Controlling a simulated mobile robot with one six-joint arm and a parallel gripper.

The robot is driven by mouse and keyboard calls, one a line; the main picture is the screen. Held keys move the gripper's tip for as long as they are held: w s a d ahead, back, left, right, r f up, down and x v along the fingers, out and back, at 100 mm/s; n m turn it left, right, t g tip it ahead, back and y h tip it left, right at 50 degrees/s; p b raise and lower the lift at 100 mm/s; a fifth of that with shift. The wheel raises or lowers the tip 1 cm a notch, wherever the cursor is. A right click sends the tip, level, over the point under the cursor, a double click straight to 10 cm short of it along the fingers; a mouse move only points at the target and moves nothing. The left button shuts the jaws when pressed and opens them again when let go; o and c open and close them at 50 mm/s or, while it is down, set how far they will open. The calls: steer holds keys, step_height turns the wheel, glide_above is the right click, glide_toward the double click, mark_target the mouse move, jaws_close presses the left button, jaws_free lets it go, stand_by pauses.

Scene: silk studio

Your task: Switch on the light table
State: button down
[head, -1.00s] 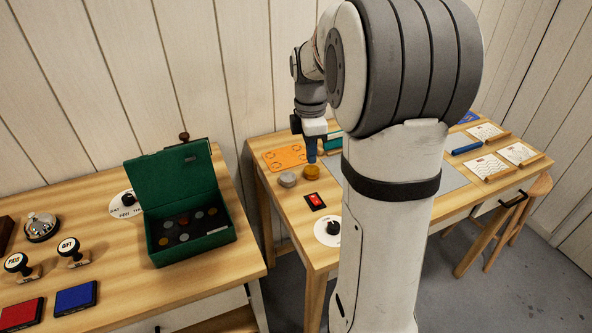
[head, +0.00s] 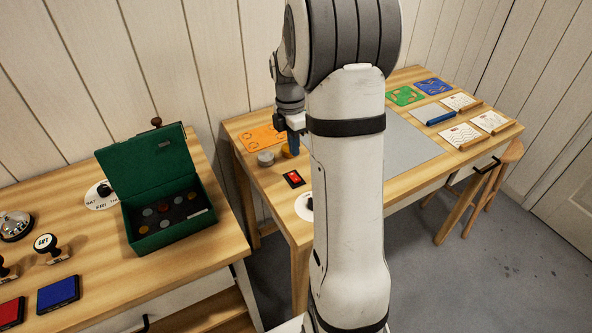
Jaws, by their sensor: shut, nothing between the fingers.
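The light table is a flat grey panel (head: 410,138) set on the right wooden table, partly hidden behind my arm. A small red switch on a black plate (head: 293,179) lies on the tabletop to the left of my arm. The exact height of the fingertips is hard to tell.
A grey disc (head: 266,158) and a yellow disc (head: 288,152) stand near my gripper, with an orange sheet (head: 262,138) behind. Cards and a blue bar (head: 441,118) lie right. An open green box (head: 165,205) stands on the left table.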

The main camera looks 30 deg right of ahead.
mark_target(297, 180)
steer(key=f, duration=0.5)
steer(key=s+f, duration=0.1)
steer(key=f, duration=0.2)
steer(key=shift+f+p, duration=0.35)
